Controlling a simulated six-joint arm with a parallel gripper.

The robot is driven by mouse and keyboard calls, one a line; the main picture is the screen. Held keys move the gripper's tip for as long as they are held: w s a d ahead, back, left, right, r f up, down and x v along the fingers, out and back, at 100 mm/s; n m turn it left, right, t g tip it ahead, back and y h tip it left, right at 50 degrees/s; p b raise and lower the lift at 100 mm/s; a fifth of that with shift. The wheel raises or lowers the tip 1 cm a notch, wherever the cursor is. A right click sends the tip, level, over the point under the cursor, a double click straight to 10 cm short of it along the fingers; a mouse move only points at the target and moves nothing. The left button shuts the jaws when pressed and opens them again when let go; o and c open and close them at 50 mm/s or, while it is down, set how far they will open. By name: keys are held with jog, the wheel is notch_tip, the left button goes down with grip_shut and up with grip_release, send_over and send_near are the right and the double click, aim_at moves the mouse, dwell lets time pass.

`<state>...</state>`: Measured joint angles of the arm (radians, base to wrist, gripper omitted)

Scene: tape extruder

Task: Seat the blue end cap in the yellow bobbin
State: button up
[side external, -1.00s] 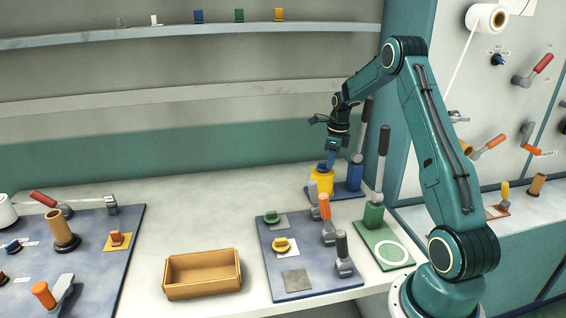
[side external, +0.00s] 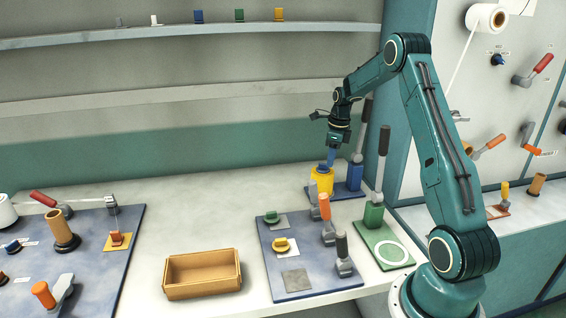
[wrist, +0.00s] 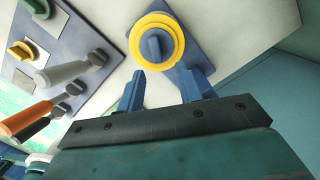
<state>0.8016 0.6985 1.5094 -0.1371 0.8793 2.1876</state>
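The yellow bobbin (side external: 321,184) stands upright on a blue base plate beside a lever press. The blue end cap (side external: 322,169) is at the bobbin's top. In the wrist view the cap (wrist: 155,45) looks centred within the round yellow bobbin (wrist: 174,27), its raised grip facing me. How deep it sits cannot be told. My gripper (side external: 331,160) is just above the cap, pointing down. In the wrist view my gripper (wrist: 161,71) has its two blue fingers apart, with nothing between them, and the cap lies beyond the fingertips.
The blue press lever (side external: 356,160) stands close behind the bobbin. A green press (side external: 374,213) is to the right. A blue-grey board (side external: 300,262) with levers and caps is in front. An orange tray (side external: 202,286) is at front left, with clear bench behind it.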

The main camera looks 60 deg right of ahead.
notch_tip(320, 180, up, 12)
jog(key=s, duration=0.1)
jog(key=shift+d, duration=0.15)
jog(key=shift+s, duration=0.1)
dwell(0.6)
jog(key=s+a+r+n+t, duration=0.1)
jog(key=a+r+n, duration=0.2)
jog(key=a+n, duration=0.35)
jog(key=s+a+r+n+h, duration=0.15)
jog(key=a+r+n, duration=0.25)
jog(key=a, duration=0.5)
jog(key=s+a+r+n+t+y, duration=0.1)
jog(key=s+a+r+n, duration=0.15)
jog(key=a+n, duration=0.4)
jog(key=s+a+f+n+t, duration=0.2)
jog(key=s+a+f+n, duration=0.1)
jog(key=s+a+n, duration=1.2)
jog(key=shift+n, duration=0.5)
